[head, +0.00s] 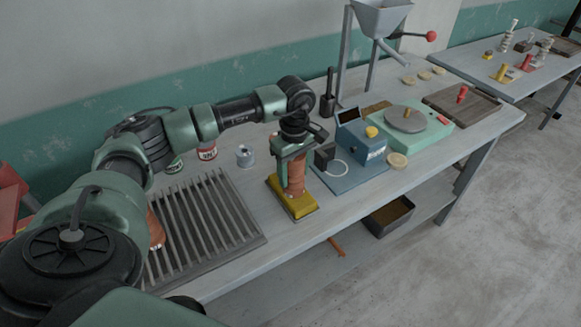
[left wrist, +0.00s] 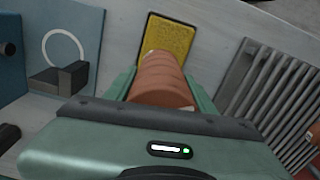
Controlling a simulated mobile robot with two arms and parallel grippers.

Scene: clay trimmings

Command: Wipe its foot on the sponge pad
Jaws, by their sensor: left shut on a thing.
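My left gripper (head: 294,160) is shut on a brown, ribbed clay piece (head: 295,178), which it holds upright from above. The yellow sponge pad (head: 304,209) lies on the bench directly under the piece. The piece's lower end is over the pad, and I cannot tell whether it touches. In the left wrist view the clay piece (left wrist: 160,80) sits between the fingers and the pad (left wrist: 168,35) shows beyond it. The foot itself is hidden. My right gripper is not in view.
A slatted rack (head: 225,200) lies left of the pad with another brown piece (head: 155,228) on it. A blue mat (head: 345,178) with a blue device (head: 360,140) is close on the right. Cans (head: 206,151) stand behind. The bench's front edge is near the pad.

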